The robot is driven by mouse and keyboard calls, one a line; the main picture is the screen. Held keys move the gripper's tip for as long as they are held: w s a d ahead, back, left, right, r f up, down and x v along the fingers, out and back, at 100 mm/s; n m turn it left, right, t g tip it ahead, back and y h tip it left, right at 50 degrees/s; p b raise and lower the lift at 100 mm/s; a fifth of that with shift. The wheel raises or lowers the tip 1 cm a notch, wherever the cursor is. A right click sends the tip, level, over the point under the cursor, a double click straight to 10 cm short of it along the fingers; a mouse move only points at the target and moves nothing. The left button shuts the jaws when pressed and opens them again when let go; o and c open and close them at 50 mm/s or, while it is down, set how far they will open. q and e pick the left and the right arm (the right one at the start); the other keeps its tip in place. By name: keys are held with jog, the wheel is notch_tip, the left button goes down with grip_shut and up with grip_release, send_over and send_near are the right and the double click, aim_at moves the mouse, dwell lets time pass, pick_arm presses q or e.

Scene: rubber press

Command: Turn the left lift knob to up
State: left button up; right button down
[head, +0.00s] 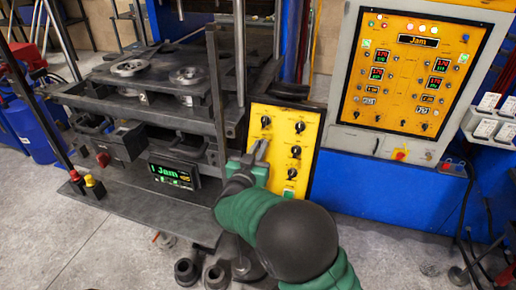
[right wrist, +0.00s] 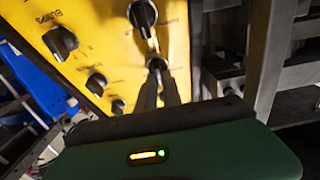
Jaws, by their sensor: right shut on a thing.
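The yellow knob panel (head: 280,137) stands at the right front of the press. It has a dark knob at its upper left (head: 266,121) and several more down its right side. My right gripper (head: 258,152) is at the panel's left side, below the upper-left knob. In the right wrist view, the fingers of my right gripper (right wrist: 160,82) are closed on a dark knob (right wrist: 157,64), which they partly cover. Another knob (right wrist: 142,14) sits just beyond it. The knob labels are too blurred to tell which is the left lift knob. My left gripper is not in view.
A larger control panel (head: 415,75), also reading "Jam", is at the back right. Dark metal posts stand close beside my right gripper.

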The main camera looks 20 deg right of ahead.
jog(key=shift+d+f, duration=0.15)
jog(key=shift+f, duration=0.15)
